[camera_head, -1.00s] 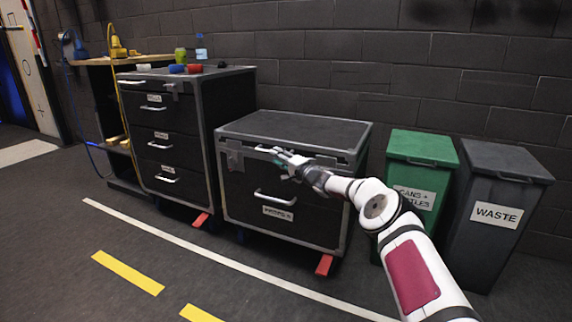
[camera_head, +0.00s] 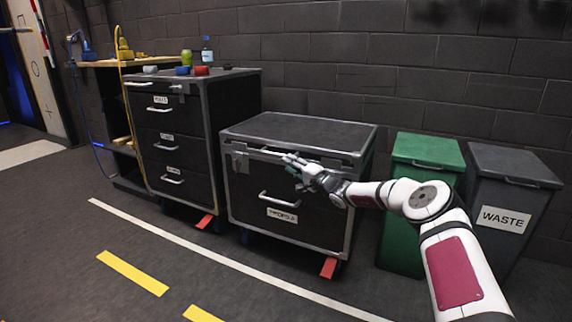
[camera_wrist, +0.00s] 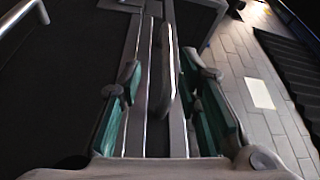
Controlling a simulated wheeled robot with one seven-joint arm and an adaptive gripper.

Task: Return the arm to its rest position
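My arm reaches out from the lower right in the head view. My gripper (camera_head: 290,165) is at its end, in front of the upper front of the low black case (camera_head: 298,122), near its top edge. In the wrist view my gripper (camera_wrist: 165,95) shows its two green-padded fingers spread apart. Metal edge strips of a case show between and beyond them. I see nothing held between the fingers. From these views I cannot tell whether the fingers touch the case.
A green bin (camera_head: 420,150) and a grey waste bin (camera_head: 500,215) stand at the right, behind my arm. The floor in front is clear.

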